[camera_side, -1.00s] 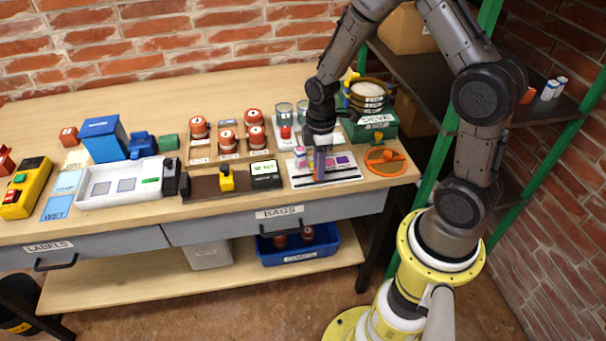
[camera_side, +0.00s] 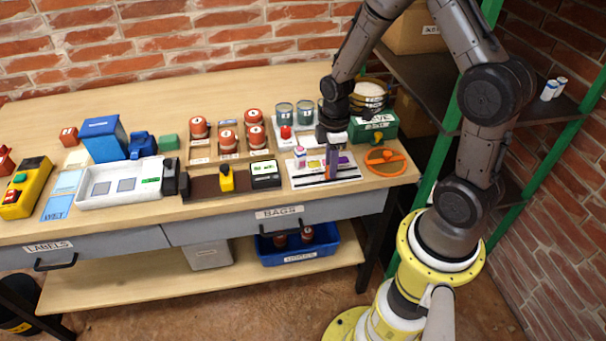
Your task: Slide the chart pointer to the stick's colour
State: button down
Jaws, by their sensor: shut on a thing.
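The colour chart (camera_side: 303,181) is a white board with coloured patches and a dark slot along its front, lying at the right part of the bench. My gripper (camera_side: 332,170) points down over the chart, right of its middle, and is shut. What it grips, likely the chart pointer, is mostly hidden by the fingers and too small to make out. Yellow and purple patches (camera_side: 344,160) show beside the fingers. I cannot make out the stick.
A green sieve box (camera_side: 373,132) stands behind right of my gripper. An orange ring-shaped thing (camera_side: 385,161) lies to the right. Glass jars (camera_side: 284,112) and red-lidded jars (camera_side: 228,138) stand behind. A black display (camera_side: 265,174) is left of the chart.

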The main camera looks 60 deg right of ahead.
jog(key=shift+s+d, duration=0.25)
jog(key=shift+d, duration=0.15)
jog(key=c, duration=0.7)
grip_release()
jog(key=shift+s, duration=0.1)
jog(key=shift+r, duration=3.55)
